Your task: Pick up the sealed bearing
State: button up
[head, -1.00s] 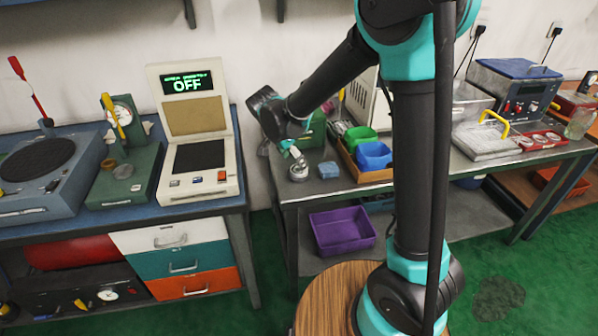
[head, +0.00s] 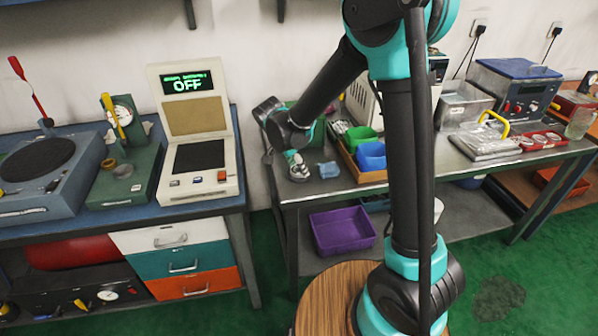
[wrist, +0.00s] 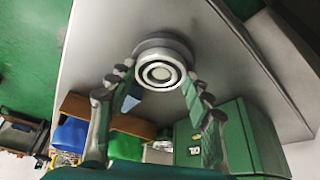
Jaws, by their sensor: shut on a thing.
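The sealed bearing (wrist: 160,74) is a round metal ring with a pale centre and dark circles, between my fingertips in the wrist view. In the head view the bearing (head: 299,174) shows small and grey at the left end of the grey bench. My gripper (wrist: 158,76) is shut on it, one finger on each side. In the head view my gripper (head: 294,158) points down at the bearing, partly hidden by my wrist. A grey round shape shows behind the bearing; I cannot tell whether the bearing is clear of the bench.
A small blue block (head: 328,170) lies right of the bearing. A wooden tray (head: 347,162) with a green bin (head: 360,137) and a blue bin (head: 372,155) stands further right. A green box (wrist: 243,140) is close to my gripper. A purple bin (head: 342,230) sits on the lower shelf.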

notch_tip(320, 180, up, 20)
dwell(0.7)
dwell(0.9)
